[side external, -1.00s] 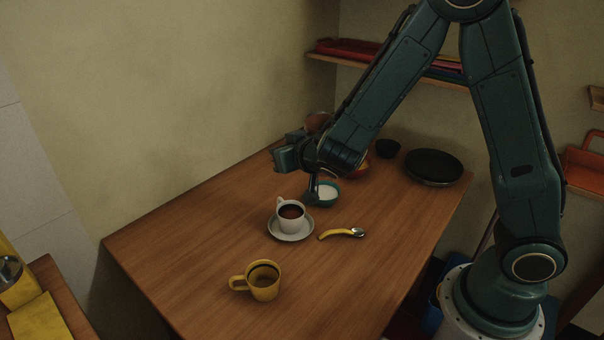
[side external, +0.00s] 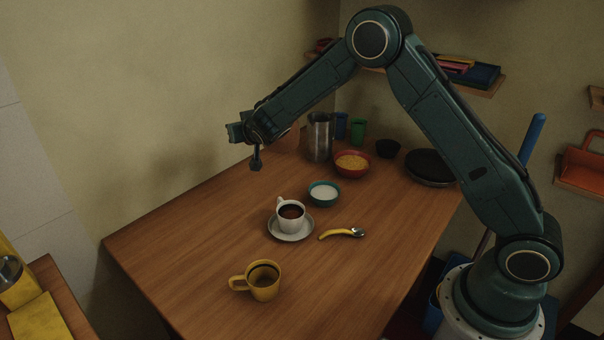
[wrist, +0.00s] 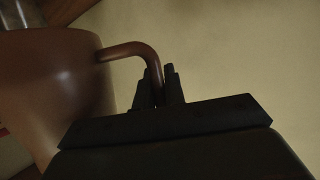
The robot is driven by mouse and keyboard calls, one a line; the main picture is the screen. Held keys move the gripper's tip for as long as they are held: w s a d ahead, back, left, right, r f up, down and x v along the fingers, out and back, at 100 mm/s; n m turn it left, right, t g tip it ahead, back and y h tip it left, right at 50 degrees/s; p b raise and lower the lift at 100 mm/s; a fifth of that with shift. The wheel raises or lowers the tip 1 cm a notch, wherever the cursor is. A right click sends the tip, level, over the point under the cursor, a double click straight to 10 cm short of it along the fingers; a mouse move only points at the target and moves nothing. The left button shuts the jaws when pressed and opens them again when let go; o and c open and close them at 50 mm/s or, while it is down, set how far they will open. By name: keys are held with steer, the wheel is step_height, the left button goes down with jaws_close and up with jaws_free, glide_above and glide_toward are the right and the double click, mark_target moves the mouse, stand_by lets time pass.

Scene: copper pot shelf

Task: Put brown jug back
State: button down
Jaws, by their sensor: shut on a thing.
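The brown jug (wrist: 55,90) fills the left side of the wrist view, with its curved handle (wrist: 135,50) reaching toward my fingers. My gripper (wrist: 160,88) is shut on that handle. In the side external view only a brown part of the jug (side external: 290,139) shows behind my wrist, near the back left of the table. My fingers are mostly hidden there. I cannot tell whether the jug's base touches the table.
A steel pitcher (side external: 319,137) stands just right of the jug. Red bowl (side external: 352,164), teal bowl (side external: 323,194), white cup (side external: 290,214) on a saucer, yellow mug (side external: 263,281) and black pan (side external: 431,167) occupy the table (side external: 190,250). A shelf (side external: 485,88) holds trays. The table's left side is clear.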

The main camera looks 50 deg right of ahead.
steer(key=w+d, duration=0.4)
steer(key=w, duration=0.3)
steer(key=shift+w+a, duration=0.1)
step_height(320, 180, down, 16)
stand_by(0.7)
steer(key=shift+r, duration=0.1)
steer(key=shift+f, duration=2.2)
steer(key=c, duration=1.9)
jaws_free()
steer(key=shift+f, duration=0.25)
steer(key=o, duration=0.4)
